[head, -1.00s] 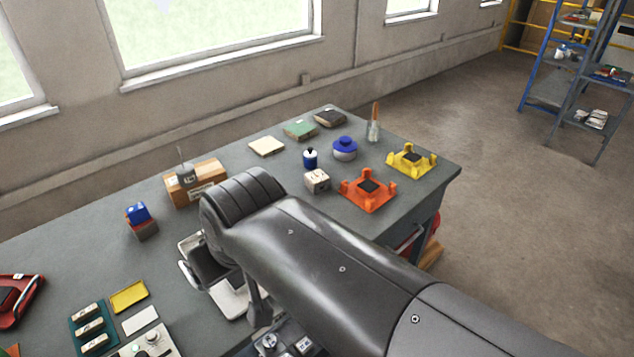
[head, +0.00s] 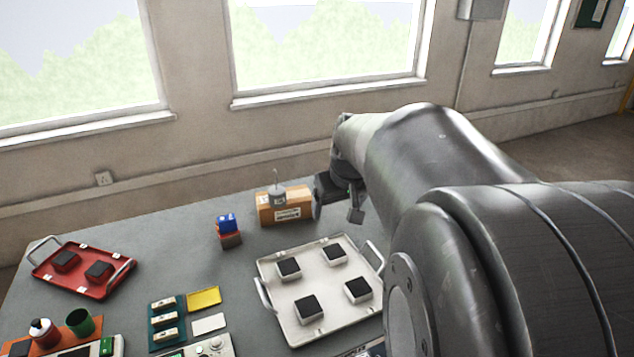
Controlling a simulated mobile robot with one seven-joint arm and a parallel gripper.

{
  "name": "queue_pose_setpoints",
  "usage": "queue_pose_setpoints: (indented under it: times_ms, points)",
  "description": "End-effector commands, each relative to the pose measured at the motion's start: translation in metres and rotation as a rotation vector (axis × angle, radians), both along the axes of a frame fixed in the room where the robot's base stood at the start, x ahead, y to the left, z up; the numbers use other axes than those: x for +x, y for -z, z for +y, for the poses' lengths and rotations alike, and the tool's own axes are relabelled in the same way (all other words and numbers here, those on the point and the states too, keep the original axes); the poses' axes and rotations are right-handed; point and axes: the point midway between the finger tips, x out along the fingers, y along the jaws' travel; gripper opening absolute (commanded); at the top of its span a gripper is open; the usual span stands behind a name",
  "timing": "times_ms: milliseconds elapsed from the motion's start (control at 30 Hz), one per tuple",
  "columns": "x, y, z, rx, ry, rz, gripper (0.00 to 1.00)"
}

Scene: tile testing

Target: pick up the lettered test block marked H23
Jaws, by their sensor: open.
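I cannot read the mark H23 on any block in view. Several dark-topped blocks stand in the white tray (head: 263,270), one of them the front-left block (head: 309,309). Three small pale blocks lie in a teal holder (head: 154,345), including the middle one (head: 165,319); their marks are too small to read. My gripper (head: 338,204) is open, above the table just right of the cardboard box and behind the white tray. It is partly hidden by my own arm, and I see nothing held in it.
A cardboard box (head: 270,212) with a grey container on top stands at the back. Stacked blue and red blocks (head: 228,227) stand left of it. A red tray (head: 82,287) with two dark-topped blocks lies at the left. My arm hides the right side of the table.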

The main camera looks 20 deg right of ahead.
Motion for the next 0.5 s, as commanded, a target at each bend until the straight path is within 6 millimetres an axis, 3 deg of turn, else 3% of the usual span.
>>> queue_pose_setpoints:
  times_ms: [33,200,500]
  points:
    - [0.012,0.008,-0.021,0.005,0.013,0.010,0.80]
    - [0.043,0.031,-0.088,0.015,0.032,0.020,0.80]
    - [0.067,0.091,-0.216,0.043,0.076,0.017,0.80]
